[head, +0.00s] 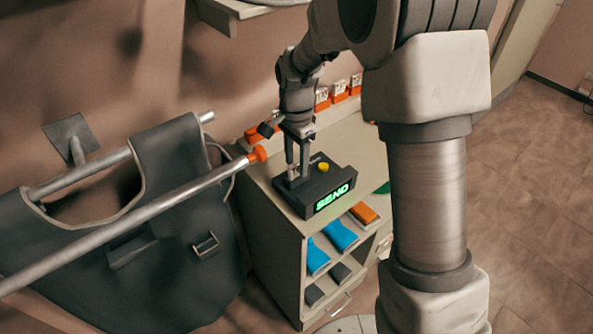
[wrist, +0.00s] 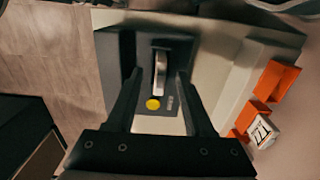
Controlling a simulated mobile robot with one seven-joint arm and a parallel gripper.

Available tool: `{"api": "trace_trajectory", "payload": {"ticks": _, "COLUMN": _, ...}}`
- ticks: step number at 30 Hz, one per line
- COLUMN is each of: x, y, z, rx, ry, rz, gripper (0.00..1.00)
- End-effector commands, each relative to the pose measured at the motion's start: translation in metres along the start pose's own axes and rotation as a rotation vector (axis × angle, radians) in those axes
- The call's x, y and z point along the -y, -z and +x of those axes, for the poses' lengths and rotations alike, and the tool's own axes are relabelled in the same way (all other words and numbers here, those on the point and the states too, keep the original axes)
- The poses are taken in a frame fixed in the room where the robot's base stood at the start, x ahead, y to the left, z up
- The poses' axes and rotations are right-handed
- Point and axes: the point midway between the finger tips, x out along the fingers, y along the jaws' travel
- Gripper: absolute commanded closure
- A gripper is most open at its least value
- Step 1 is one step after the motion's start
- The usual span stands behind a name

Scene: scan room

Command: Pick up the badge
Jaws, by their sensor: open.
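A dark box-shaped device (head: 340,182) with a lit green "SEND" display (head: 332,197) stands on a cabinet top; it also shows in the wrist view (wrist: 180,55). A yellow round button (head: 323,167) is on its upper face, also in the wrist view (wrist: 153,104). A slim, silvery upright piece (wrist: 160,62) stands on the device; it may be the badge, but I cannot tell for certain. My gripper (head: 297,174) points down over the left part of the device. In the wrist view, its open fingers (wrist: 158,78) lie either side of the silvery piece, contact unclear.
Orange-and-white boxes (head: 339,90) line the back of the cabinet top (head: 362,150). Blue items (head: 340,235) and an orange one (head: 363,213) lie on shelves below. A metal rail (head: 150,220) with an orange tip and a dark hanging apron-like item (head: 185,190) are close on the left.

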Motion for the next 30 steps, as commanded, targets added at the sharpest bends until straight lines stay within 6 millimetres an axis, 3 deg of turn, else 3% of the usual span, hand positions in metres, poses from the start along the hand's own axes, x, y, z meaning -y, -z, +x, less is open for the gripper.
{"api": "trace_trajectory", "payload": {"ticks": 3, "x": -0.0005, "y": 0.0001, "z": 0.0110, "rx": 0.001, "ry": -0.001, "rz": 0.001, "gripper": 0.47}}
{"api": "trace_trajectory", "payload": {"ticks": 11, "x": -0.0002, "y": 0.0003, "z": 0.0127, "rx": 0.000, "ry": 0.001, "rz": 0.000, "gripper": 0.49}}
{"api": "trace_trajectory", "payload": {"ticks": 18, "x": -0.0002, "y": 0.0003, "z": 0.0125, "rx": 0.000, "ry": 0.001, "rz": 0.000, "gripper": 0.93}}
{"api": "trace_trajectory", "payload": {"ticks": 20, "x": -0.0002, "y": 0.0003, "z": 0.0124, "rx": 0.000, "ry": 0.001, "rz": 0.000, "gripper": 1.00}}
{"api": "trace_trajectory", "payload": {"ticks": 30, "x": -0.0002, "y": 0.0004, "z": 0.0122, "rx": 0.000, "ry": 0.001, "rz": 0.000, "gripper": 1.00}}
